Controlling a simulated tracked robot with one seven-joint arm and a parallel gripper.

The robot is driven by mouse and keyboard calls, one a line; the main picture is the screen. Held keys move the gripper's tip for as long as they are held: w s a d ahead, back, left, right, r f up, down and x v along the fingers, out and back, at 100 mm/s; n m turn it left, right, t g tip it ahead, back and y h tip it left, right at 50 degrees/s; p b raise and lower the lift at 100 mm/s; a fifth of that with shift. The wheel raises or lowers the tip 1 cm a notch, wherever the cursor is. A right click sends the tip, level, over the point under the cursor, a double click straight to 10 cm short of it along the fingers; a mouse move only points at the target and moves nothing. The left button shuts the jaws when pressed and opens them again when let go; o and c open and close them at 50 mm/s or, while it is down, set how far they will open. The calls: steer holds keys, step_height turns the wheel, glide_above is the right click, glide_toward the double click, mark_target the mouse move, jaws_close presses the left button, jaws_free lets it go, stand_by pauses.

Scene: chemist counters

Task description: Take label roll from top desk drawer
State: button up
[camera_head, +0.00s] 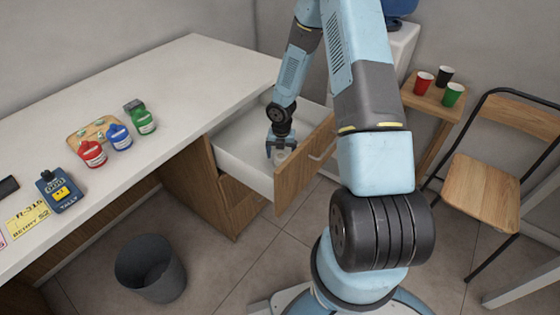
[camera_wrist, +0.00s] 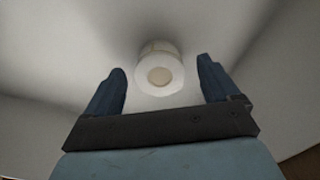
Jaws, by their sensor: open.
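The top desk drawer (camera_head: 240,150) is pulled out, with a white inside and a wooden front. The label roll (camera_wrist: 160,73) is a white roll with a tan core on the drawer's pale floor in the wrist view. My gripper (camera_head: 281,150) is down inside the open drawer. In the wrist view my gripper (camera_wrist: 162,80) has its two blue fingers apart, one on each side of the roll, with gaps between. I cannot tell how far above the drawer floor the fingertips are. In the head view the roll is mostly hidden by my gripper.
The white desk top (camera_head: 150,85) holds red, blue and green bottles, a small wooden board and a blue device (camera_head: 60,190). A dark bin (camera_head: 150,267) stands on the floor. A wooden chair (camera_head: 485,190) and a small table with cups (camera_head: 435,97) stand at right.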

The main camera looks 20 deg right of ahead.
steer(key=shift+f, duration=1)
steer(key=c, duration=1.1)
steer(key=shift+r, duration=0.1)
